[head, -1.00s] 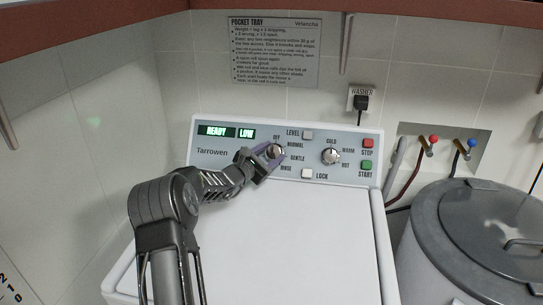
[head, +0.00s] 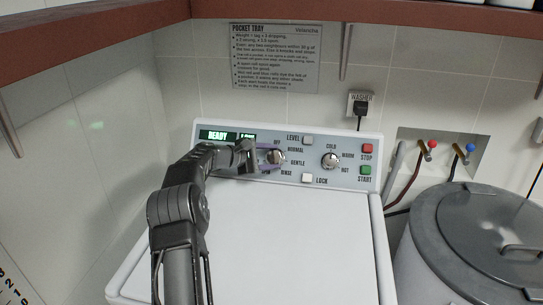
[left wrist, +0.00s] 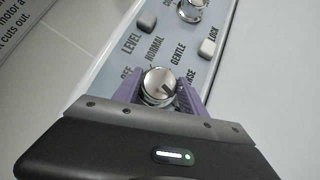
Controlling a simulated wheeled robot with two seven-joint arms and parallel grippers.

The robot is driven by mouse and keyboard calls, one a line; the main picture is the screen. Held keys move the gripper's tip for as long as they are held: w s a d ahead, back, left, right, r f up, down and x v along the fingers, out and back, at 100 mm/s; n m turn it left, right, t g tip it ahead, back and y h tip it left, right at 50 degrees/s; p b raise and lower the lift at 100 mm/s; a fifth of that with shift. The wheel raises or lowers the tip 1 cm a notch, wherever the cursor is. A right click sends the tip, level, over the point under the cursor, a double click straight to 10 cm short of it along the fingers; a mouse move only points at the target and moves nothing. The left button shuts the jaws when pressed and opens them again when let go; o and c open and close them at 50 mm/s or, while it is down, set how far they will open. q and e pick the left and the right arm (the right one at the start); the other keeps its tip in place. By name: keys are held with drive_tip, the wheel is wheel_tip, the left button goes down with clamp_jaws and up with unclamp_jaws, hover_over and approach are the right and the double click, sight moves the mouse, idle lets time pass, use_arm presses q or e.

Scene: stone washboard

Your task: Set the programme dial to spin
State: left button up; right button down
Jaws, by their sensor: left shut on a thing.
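The programme dial (head: 278,157) is a round silver knob on the washer's panel, ringed by the words OFF, NORMAL, GENTLE and RINSE. No SPIN label is readable. My left gripper (head: 271,157) reaches in from the left, its purple fingers above and below the dial. In the left wrist view the fingers of the gripper (left wrist: 160,98) sit on both sides of the dial (left wrist: 158,84), shut on it. A dark mark on the knob's face lies toward its lower right there; I cannot tell which label it points at. My right gripper is out of view.
The display (head: 217,135) reads READY; LOW beside it is partly covered by my gripper. A temperature knob (head: 330,158), LEVEL button (head: 307,140), LOCK button (head: 307,178), red STOP (head: 367,143) and green START (head: 365,169) are to the right. A lidded metal drum (head: 450,270) stands right of the washer.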

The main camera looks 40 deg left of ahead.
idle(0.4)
use_arm(q)
drive_tip(key=o, duration=1.4)
drive_tip(key=shift+s+a+r, duration=0.15)
drive_tip(key=shift+s, duration=0.25)
drive_tip(key=b+v, duration=0.2)
drive_tip(key=v, duration=0.5)
